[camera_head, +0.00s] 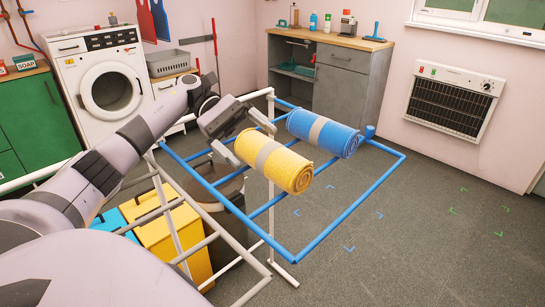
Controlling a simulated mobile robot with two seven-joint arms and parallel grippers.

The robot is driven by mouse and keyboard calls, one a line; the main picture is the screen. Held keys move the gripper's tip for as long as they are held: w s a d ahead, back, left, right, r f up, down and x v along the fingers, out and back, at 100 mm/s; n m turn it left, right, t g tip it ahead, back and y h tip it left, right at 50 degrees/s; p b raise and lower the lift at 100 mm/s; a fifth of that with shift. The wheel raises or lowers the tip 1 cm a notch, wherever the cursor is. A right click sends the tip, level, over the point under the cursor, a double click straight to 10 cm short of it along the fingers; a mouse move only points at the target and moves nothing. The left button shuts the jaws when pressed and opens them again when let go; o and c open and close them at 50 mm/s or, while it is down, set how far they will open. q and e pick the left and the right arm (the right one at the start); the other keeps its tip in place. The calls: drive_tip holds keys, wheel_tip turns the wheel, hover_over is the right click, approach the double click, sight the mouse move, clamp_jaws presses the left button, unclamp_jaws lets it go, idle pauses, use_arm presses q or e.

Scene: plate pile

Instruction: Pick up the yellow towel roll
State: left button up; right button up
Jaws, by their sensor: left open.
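The yellow towel roll (291,173) with a grey band lies on a blue rail rack (317,244) in the middle of the view. My left gripper (254,144) reaches in from the left, its jaws open at the roll's far left end. One finger is on the near left side of that end and the other is towards the blue roll. I cannot tell whether the fingers touch the roll. My right gripper is not in view.
A blue towel roll (334,138) with a grey band lies beside the yellow one on the rack. Yellow (172,236) and blue bins stand below. A washing machine (106,88) and grey cabinet (352,90) stand behind. The floor at right is clear.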

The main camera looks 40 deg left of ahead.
sight(260, 150)
use_arm(q)
drive_tip(key=shift+p+x, duration=0.35)
drive_tip(key=shift+x, duration=1.35)
drive_tip(key=c, duration=1.2)
drive_tip(key=shift+r, duration=0.1)
